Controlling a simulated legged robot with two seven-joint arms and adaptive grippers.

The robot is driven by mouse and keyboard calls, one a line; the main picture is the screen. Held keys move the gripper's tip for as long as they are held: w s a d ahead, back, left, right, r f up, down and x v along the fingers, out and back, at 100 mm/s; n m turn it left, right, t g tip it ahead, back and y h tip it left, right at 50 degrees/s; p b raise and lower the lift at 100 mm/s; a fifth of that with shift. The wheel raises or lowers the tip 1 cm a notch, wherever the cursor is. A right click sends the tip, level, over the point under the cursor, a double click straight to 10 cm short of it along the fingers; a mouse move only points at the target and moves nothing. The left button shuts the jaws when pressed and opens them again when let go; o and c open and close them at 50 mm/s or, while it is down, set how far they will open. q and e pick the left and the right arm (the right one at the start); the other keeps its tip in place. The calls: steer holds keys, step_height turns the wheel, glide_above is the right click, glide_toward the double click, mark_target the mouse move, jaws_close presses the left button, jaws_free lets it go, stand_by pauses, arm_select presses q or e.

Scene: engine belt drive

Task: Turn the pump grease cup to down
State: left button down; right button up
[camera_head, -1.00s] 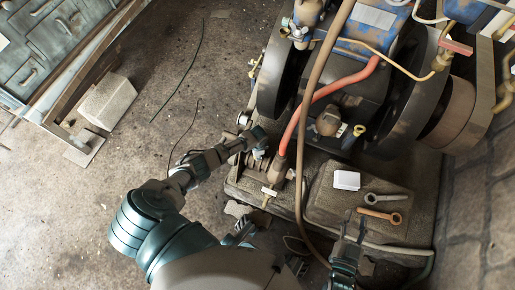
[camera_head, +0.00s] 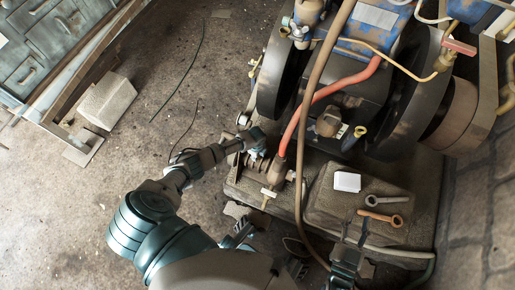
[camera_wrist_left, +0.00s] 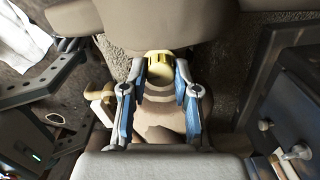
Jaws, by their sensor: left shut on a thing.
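The pump (camera_head: 277,172) sits at the front left of the engine base, below the end of the red hose. In the left wrist view, a yellow brass cup (camera_wrist_left: 161,66), which looks like the grease cup, lies between the blue-padded fingers of my left gripper (camera_wrist_left: 160,82). The fingers are shut on it. In the head view my left gripper (camera_head: 258,150) is beside the pump, and the cup is hidden there. Which way the cup is turned is not clear. My right gripper (camera_head: 350,240) is at the bottom, in front of the base, with its fingers apart and empty.
The red hose (camera_head: 315,98) and a brown hose (camera_head: 313,80) run close to the pump. A grey block (camera_head: 107,102) is on the floor at left, where there is free room.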

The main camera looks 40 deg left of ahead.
arm_select(q)
steer(key=shift+a+m, duration=0.2)
steer(key=shift+m, duration=0.2)
arm_select(e)
steer(key=shift+w+r, duration=0.1)
steer(key=shift+r, duration=0.2)
arm_select(q)
steer(key=c, duration=0.9)
jaws_free()
steer(key=shift+o, duration=0.2)
arm_select(e)
steer(key=shift+a, duration=0.1)
arm_select(q)
step_height(320, 180, up, 12)
steer(key=shift+s, duration=0.15)
steer(key=shift+f, duration=0.15)
